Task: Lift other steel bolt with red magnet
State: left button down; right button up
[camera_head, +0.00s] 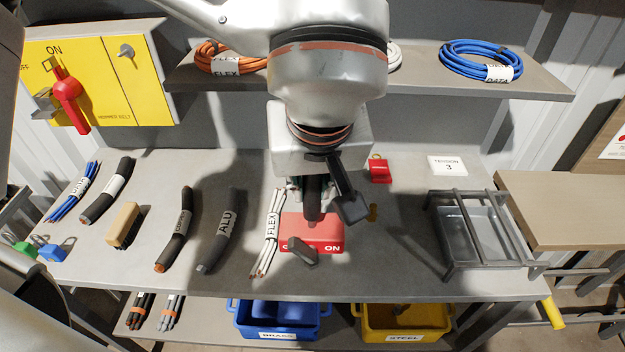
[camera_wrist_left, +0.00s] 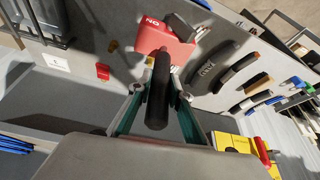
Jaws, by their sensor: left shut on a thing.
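The red magnet (camera_head: 325,228) is a red block marked ON with a dark lever (camera_head: 300,250) on its front. It sits at or just above the bench near the front middle; I cannot tell if it touches. My left gripper (camera_head: 318,190) is shut on its upright black handle (camera_head: 312,207). In the left wrist view the handle (camera_wrist_left: 158,95) stands between the fingers of the gripper (camera_wrist_left: 160,100), with the red magnet (camera_wrist_left: 163,40) beyond. No steel bolt is clearly visible; the magnet's underside is hidden. A small brass-coloured piece (camera_head: 373,212) stands right of the magnet.
White FLEX cables (camera_head: 270,235) lie close left of the magnet, then dark cable pieces (camera_head: 222,230). A metal-framed tray (camera_head: 480,240) stands right. Blue BRASS bin (camera_head: 278,318) and yellow STEEL bin (camera_head: 405,320) sit below the bench front. A red padlock (camera_head: 379,170) lies behind.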

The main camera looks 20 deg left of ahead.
aim_at(313, 213)
pick_arm(q)
jog(key=shift+f+b, duration=0.65)
jog(key=shift+f, duration=0.4)
jog(key=shift+f+b, duration=0.65)
jog(key=shift+f, duration=0.35)
jog(key=shift+f+b, duration=0.3)
jog(key=shift+f, duration=0.35)
pick_arm(e)
jog(key=shift+w+d+f, duration=0.15)
jog(key=shift+d+f, duration=0.05)
jog(key=shift+f, duration=0.5)
jog(key=shift+w+d+f, duration=0.15)
jog(key=shift+d+f, duration=0.05)
jog(key=shift+f, duration=0.5)
jog(key=shift+s+a, duration=0.1)
jog(key=shift+s+f, duration=0.35)
jog(key=shift+s, duration=0.1)
pick_arm(q)
jog(key=shift+f+b, duration=0.3)
pick_arm(e)
jog(key=shift+w, duration=0.45)
